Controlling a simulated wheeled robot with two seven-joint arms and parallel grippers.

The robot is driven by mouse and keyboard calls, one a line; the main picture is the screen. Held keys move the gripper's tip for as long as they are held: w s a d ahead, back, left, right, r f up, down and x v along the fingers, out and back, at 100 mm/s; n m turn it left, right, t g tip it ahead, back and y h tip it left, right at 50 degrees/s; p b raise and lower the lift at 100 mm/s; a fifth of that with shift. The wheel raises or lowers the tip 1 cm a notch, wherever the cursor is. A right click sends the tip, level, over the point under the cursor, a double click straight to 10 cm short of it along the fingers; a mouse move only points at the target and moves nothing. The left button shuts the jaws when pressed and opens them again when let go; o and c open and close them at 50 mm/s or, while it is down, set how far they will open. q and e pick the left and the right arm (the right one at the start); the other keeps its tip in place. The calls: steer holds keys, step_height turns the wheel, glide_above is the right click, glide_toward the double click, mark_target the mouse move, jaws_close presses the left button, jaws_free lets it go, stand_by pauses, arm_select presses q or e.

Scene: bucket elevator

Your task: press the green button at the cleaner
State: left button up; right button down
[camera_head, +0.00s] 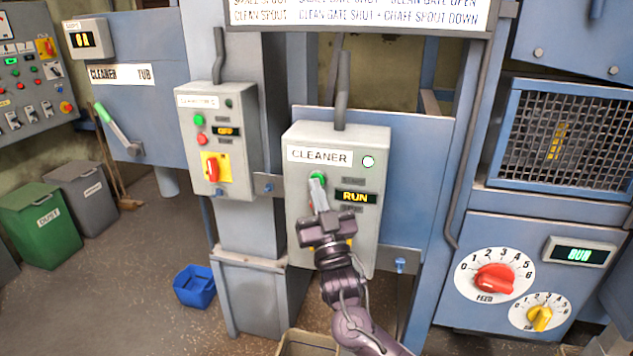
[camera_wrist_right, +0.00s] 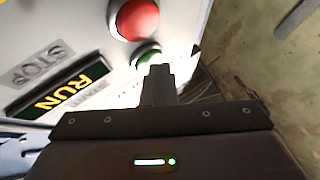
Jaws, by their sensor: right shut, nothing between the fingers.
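The grey cleaner box (camera_head: 297,215) carries a "CLEANER" label, a lit white-green lamp (camera_head: 368,161) and a display reading "RUN" (camera_head: 355,197). Its green button (camera_head: 318,176) sits under the label, partly covered by my right gripper (camera_head: 318,187). The right gripper is shut and empty, its fingertips at the green button. In the right wrist view the fingertips (camera_wrist_right: 158,75) overlap the edge of the green button (camera_wrist_right: 147,53) and seem to touch it. The red button (camera_wrist_right: 135,17) is beside it; the gripper hides it in the head view. My left gripper is not in view.
A similar box (camera_head: 241,130) with an "OFF" display stands to the left. A conduit (camera_head: 342,92) rises from the cleaner box. A blue bin (camera_head: 194,286) is on the floor. Feed dials (camera_head: 494,279) and a mesh panel (camera_head: 565,140) are at right.

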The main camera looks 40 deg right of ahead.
steer(key=shift+s+a, duration=0.55)
steer(key=s+a+p, duration=0.1)
steer(key=s+a, duration=0.2)
steer(key=shift+s+a, duration=0.1)
steer(key=shift+a, duration=0.3)
stand_by(0.8)
